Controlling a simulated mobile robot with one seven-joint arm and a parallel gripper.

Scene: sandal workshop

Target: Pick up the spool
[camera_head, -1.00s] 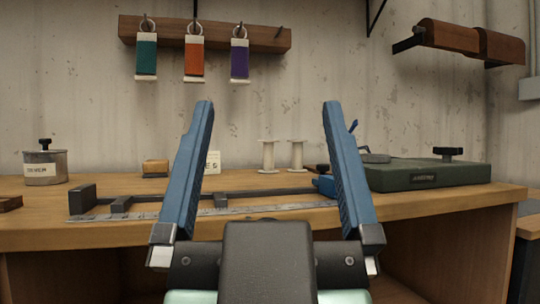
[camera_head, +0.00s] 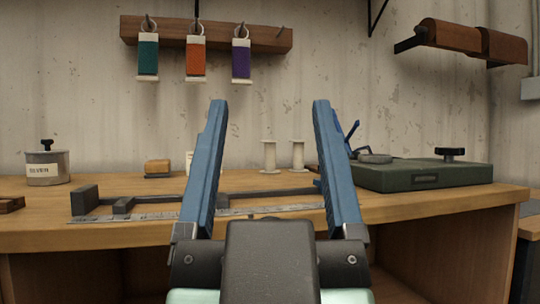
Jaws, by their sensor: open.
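Two pale, cream spools stand upright close together at the back of the workbench: a left spool (camera_head: 269,157) and a right spool (camera_head: 298,156). No thread can be made out on them. My gripper (camera_head: 269,108) is open and empty, its two blue fingers pointing up and away in the picture. Both spools show in the gap between the fingers, beyond them, and nothing touches them. I cannot tell which spool is meant.
On the wooden workbench (camera_head: 120,233), a ruler and dark bar gauge (camera_head: 85,199) lie in front of the spools. Coloured tags (camera_head: 195,60) hang from a wall rack above.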

